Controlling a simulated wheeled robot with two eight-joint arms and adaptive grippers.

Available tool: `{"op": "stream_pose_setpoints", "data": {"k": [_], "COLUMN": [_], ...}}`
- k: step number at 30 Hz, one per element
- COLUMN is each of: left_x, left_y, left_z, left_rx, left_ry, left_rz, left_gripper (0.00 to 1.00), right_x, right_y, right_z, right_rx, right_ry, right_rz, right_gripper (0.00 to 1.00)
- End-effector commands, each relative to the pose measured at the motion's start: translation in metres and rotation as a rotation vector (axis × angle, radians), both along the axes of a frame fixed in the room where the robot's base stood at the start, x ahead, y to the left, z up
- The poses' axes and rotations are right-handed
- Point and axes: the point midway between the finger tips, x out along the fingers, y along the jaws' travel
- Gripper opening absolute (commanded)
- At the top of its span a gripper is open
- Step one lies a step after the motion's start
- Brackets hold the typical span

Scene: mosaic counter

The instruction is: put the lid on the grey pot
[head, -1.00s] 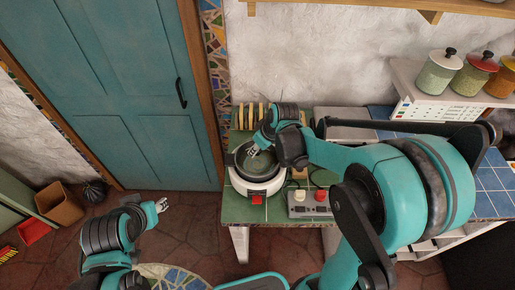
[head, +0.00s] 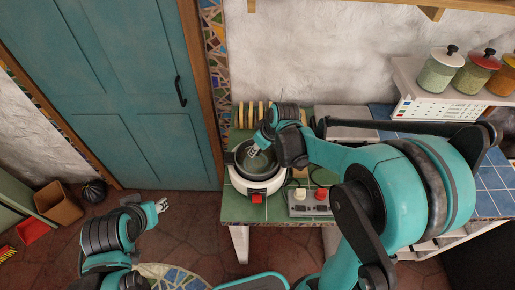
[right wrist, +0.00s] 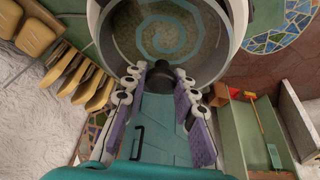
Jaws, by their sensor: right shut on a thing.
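The grey pot (head: 241,174) stands on a round white hotplate with a red switch at the left end of the green-tiled counter. My right gripper (head: 255,151) is shut on the lid's dark knob (right wrist: 184,76), between the fingers (right wrist: 160,78). I cannot tell whether the lid rests fully on the rim. My left gripper (head: 162,205) is away from the counter at lower left, with nothing visible in it; its opening is too small to judge.
A yellow slatted rack (head: 250,112) stands close behind the pot. A grey box with knobs (head: 309,204) is to its right. Lidded jars (head: 447,72) stand on the white shelf at right.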

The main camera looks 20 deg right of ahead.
Motion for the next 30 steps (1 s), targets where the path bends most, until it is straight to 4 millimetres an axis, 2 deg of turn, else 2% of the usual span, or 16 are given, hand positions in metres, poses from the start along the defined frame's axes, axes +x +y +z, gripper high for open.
{"op": "stream_pose_setpoints", "data": {"k": [9, 10, 12, 18, 19, 21, 30], "left_x": [0.0000, 0.0000, 0.0000, 0.0000, 0.0000, 0.0000, 0.0000], "left_y": [0.0000, 0.0000, 0.0000, 0.0000, 0.0000, 0.0000, 0.0000], "left_z": [-0.0005, -0.0005, -0.0005, -0.0005, -0.0005, -0.0005, -0.0004], "left_rx": [0.000, 0.000, 0.000, 0.000, 0.000, 0.000, 0.000], "left_ry": [0.000, 0.000, 0.000, 0.000, 0.000, 0.000, 0.000], "left_rz": [0.000, 0.000, 0.000, 0.000, 0.000, 0.000, 0.000], "left_gripper": [0.40, 0.40, 0.40, 0.40, 0.40, 0.40, 0.40], "right_x": [0.0001, 0.0000, 0.0000, 0.0000, -0.0001, -0.0001, 0.0000], "right_y": [0.0000, 0.0000, 0.0000, 0.0000, 0.0000, 0.0000, 0.0000], "right_z": [-0.0002, -0.0002, -0.0002, -0.0003, -0.0004, -0.0004, -0.0001], "right_rx": [0.000, 0.000, 0.000, 0.000, 0.000, 0.000, 0.000], "right_ry": [0.000, 0.000, 0.000, 0.000, 0.000, 0.000, 0.000], "right_rz": [0.000, 0.000, 0.000, 0.000, 0.000, 0.000, 0.000], "right_gripper": [0.00, 0.35, 0.51, 0.51, 0.54, 0.71, 0.72]}}
